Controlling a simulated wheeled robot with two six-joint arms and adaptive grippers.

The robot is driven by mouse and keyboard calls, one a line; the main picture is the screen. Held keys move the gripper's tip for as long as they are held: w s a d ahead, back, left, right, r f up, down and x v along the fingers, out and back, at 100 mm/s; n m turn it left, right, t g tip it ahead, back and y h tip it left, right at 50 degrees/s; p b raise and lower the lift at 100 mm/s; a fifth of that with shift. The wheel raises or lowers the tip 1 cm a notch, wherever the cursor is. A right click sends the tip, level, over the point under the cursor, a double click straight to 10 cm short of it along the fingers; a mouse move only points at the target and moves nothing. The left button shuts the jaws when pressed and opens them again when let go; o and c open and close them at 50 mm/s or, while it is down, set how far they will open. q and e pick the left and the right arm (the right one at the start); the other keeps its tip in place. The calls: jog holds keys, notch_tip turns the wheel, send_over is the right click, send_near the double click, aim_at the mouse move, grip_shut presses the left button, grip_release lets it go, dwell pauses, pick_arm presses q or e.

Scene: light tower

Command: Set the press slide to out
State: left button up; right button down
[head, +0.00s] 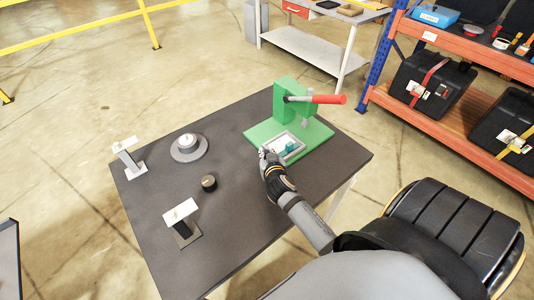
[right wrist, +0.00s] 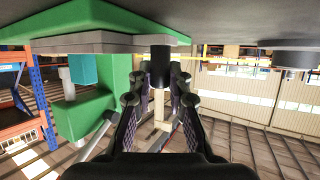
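The green press (head: 292,100) stands at the far right of the dark table, with a red-gripped lever (head: 316,99) out to the right. Its slide (head: 290,147) is a light grey framed plate with a teal part on it, low at the front of the green base (head: 314,137). My right gripper (head: 265,153) is at the slide's left front corner. In the right wrist view its fingers (right wrist: 161,84) stand either side of a dark grey post (right wrist: 161,69) below a grey plate (right wrist: 92,46). Whether they touch the post is unclear. My left gripper is not in view.
The dark table (head: 245,195) also bears a round grey base (head: 188,150), a small black knob (head: 208,183) and two posts with white plates (head: 129,152) (head: 182,215). A storage rack (head: 450,60) stands at the right. The table's front middle is clear.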

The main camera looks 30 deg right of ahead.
jog(key=c, duration=1.5)
grip_release()
jog(key=shift+a, duration=0.1)
jog(key=shift+c, duration=0.2)
jog(key=shift+o, duration=1.1)
jog(key=shift+w+a, duration=0.1)
jog(key=shift+o, duration=0.3)
jog(key=v, duration=0.7)
jog(key=shift+s+a+r, duration=0.1)
jog(key=shift+s+r, duration=0.05)
jog(key=shift+s, duration=0.1)
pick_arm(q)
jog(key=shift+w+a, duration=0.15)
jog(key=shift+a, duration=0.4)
pick_arm(e)
jog(key=shift+w, duration=0.1)
